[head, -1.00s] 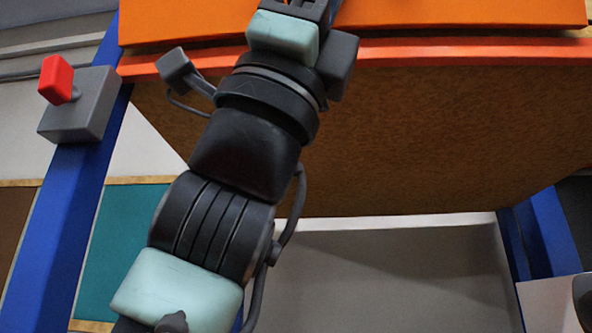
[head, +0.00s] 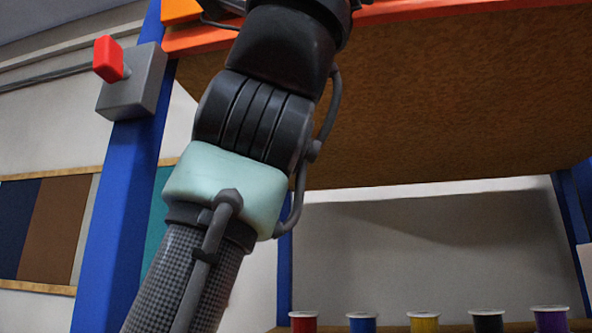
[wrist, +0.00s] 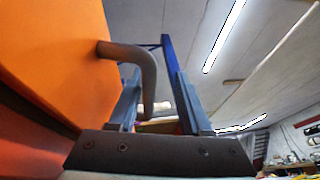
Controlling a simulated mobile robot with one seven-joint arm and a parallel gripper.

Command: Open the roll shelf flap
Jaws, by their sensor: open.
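The orange flap (wrist: 50,60) fills the left side of the wrist view, with a dark grey bent handle (wrist: 145,62) standing out from it. My gripper (wrist: 157,78) is open. Its two blue-grey fingers stand either side of the handle's bar in the picture, with gaps visible; I cannot tell how deep the bar sits between them. In the head view only a corner of the flap (head: 180,9) shows at the top left, above the orange-red shelf edge.
A blue post (head: 125,180) carries a grey box with a red lever (head: 108,58), left of my arm. The brown shelf underside (head: 440,110) spans above. Several thread spools (head: 424,322) stand on a lower shelf. The wrist view shows open room to the right.

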